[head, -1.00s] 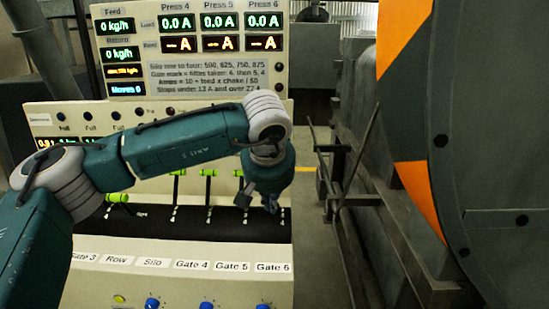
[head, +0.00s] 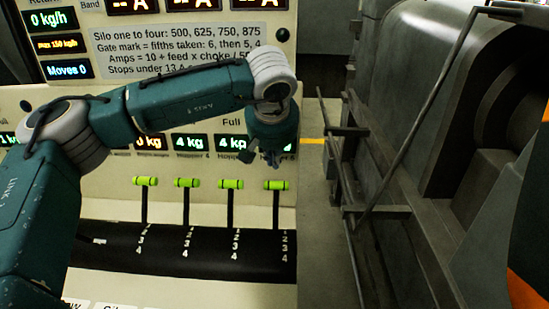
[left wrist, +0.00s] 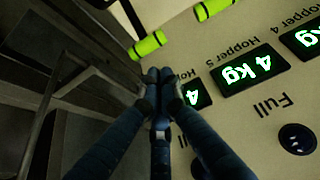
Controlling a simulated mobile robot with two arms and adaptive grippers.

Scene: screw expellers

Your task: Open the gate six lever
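The gate six lever (head: 276,185) is the rightmost of a row of levers with bright green handles. Its rod rises from a black strip marked 1 to 4, with the handle at the top. In the left wrist view the fingers (left wrist: 160,95) point towards the panel. The nearest green handle (left wrist: 148,45) lies just beyond the tips, apparently apart from them. The right gripper is not in view.
Similar levers (head: 231,184) stand close to the left. Behind them the control panel (head: 110,200) carries green hopper readouts (head: 190,143) and a text plate (head: 180,45). Grey machinery with thin rods (head: 400,140) stands at right, across a narrow floor gap (head: 320,220).

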